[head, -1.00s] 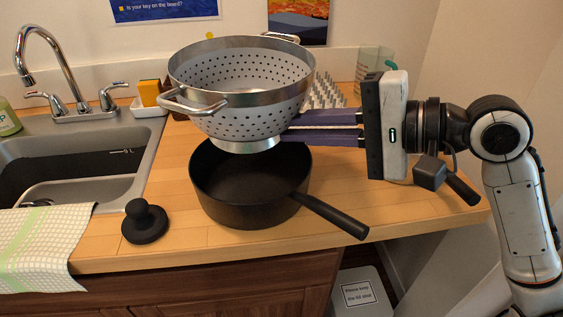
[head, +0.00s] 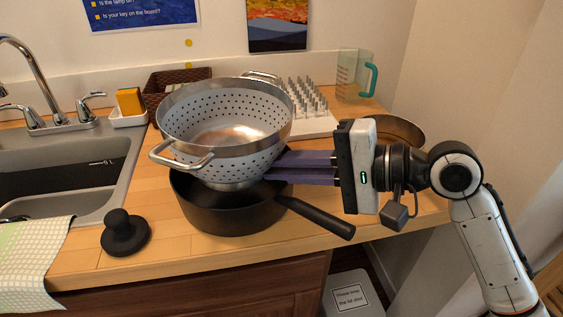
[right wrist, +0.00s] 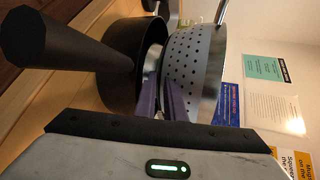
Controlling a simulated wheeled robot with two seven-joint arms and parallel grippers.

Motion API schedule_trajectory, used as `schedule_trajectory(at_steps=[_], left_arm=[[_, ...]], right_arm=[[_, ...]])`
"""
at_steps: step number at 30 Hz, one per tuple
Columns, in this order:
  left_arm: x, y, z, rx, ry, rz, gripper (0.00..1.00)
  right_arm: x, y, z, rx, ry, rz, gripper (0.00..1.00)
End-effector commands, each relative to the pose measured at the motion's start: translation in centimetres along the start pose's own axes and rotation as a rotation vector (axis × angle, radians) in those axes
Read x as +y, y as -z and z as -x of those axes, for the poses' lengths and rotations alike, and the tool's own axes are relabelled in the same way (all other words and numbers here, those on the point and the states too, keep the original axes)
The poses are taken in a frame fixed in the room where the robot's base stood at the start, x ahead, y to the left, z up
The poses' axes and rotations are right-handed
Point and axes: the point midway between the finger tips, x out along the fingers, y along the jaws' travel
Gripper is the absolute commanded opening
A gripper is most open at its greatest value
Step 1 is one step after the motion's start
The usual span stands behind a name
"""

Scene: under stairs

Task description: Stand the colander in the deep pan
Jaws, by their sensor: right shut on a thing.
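The colander (head: 222,122) is a pale metal bowl with holes, a shiny rim and two loop handles. It is over the deep pan (head: 232,212), a black pan whose long handle points to the lower right. The colander's foot overlaps the pan's opening in the head view; I cannot tell whether it touches. My right gripper (head: 278,168) is shut on the colander's right side, its purple fingers hiding part of the wall. The right wrist view shows the colander (right wrist: 188,65) beside the pan (right wrist: 122,70) and its handle. My left gripper is not in view.
A black round knob-topped thing (head: 125,234) stands left of the pan. The sink (head: 60,165) is at the left with a towel (head: 38,250) at its front. Behind are a spiked board (head: 305,105), a measuring jug (head: 350,78) and a round brown pan (head: 400,130).

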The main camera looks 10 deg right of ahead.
Motion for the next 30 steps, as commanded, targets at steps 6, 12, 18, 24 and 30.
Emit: schedule_trajectory(at_steps=[6,12,18,24,30], left_arm=[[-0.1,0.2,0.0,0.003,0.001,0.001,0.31],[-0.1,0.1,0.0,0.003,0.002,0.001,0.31],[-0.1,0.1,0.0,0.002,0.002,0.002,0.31],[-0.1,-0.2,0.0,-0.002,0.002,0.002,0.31],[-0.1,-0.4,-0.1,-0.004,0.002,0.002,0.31]], right_arm=[[0.4,0.0,-0.1,0.000,0.006,0.001,0.00],[0.6,0.1,-0.2,0.000,0.001,0.000,0.26],[0.7,0.1,-0.2,0.000,-0.001,-0.001,0.29],[-0.5,0.0,0.1,0.000,0.001,0.003,0.29],[-0.3,0.1,4.1,0.005,-0.004,0.001,0.29]])
